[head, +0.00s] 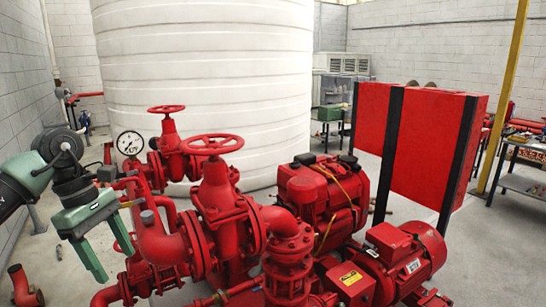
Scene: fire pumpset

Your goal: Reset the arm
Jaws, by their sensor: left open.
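My left arm comes in from the left edge, and its green gripper (112,263) points down with its two fingers apart. The gripper is open and nothing shows between the fingers. It is in front of the red pipework on the left side of the pumpset (219,207). I cannot tell how far the fingers are from the pipes behind them. My right gripper is not in view.
A round pressure gauge (130,143) and red handwheels (212,144) stand close right of my left gripper. A red motor (405,255) and a red panel (425,135) are on the right. A large white tank (215,70) stands behind. A loose red pipe piece (23,287) is at lower left.

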